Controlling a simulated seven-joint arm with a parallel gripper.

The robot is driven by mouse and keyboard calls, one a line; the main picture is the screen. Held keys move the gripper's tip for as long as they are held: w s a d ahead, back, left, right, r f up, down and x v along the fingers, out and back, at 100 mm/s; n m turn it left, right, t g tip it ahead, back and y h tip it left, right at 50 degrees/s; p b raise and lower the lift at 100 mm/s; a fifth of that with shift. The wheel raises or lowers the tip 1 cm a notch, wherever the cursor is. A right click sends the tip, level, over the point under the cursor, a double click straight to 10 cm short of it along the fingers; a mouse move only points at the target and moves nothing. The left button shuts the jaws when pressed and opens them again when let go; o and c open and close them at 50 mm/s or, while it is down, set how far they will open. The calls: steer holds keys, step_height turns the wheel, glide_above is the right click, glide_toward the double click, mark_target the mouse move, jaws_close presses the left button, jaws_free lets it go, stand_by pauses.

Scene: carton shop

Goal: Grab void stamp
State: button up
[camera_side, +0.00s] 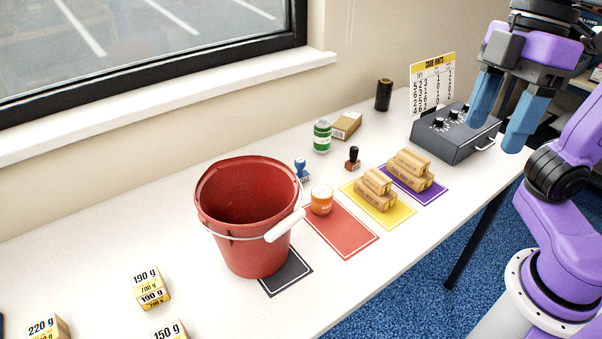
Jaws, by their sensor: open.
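Two hand stamps stand on the white table. A blue stamp (301,169) is just behind the red bucket's right rim, partly hidden by it. A dark stamp with a brown-red base (352,159) stands upright to its right, behind the yellow mat. I cannot read a label on either, so I cannot tell which is the void stamp. My gripper (497,137) is at the upper right, open and empty. Its two blue fingers point down in front of the black control box, well to the right of both stamps.
A red bucket (243,215) stands at mid-table. Nearby are an orange-labelled jar (321,200), a green can (322,137), a small carton (346,125) and a black cylinder (384,95). Wrapped bundles lie on the yellow (405,222) and purple mats. The control box (445,138) has knobs.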

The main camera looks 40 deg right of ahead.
steer(key=w+a+r+m+t+y, duration=0.1)
steer(key=w+a+r+y, duration=0.25)
steer(key=w+a, duration=0.45)
steer(key=w+a+r+t+y, duration=0.15)
steer(key=w+a+y, duration=0.35)
steer(key=a, duration=0.6)
steer(key=w+a+r+m+t+y, duration=0.1)
steer(key=w+r+m+t, duration=0.15)
steer(key=w, duration=0.35)
steer(key=w+a+r+m+t, duration=0.1)
steer(key=w+a+m+t, duration=0.1)
steer(key=w+t, duration=0.3)
steer(key=m+t+h, duration=0.2)
steer(key=m+h, duration=1.1)
steer(key=h, duration=0.5)
glide_above(299, 161)
steer(key=s, duration=0.2)
step_height(299, 161, down, 34)
steer(key=f, duration=0.5)
steer(key=a+f, duration=0.1)
steer(key=f, duration=0.1)
steer(key=shift+s+f, duration=0.15)
steer(key=shift+f, duration=0.25)
steer(key=shift+x, duration=2.55)
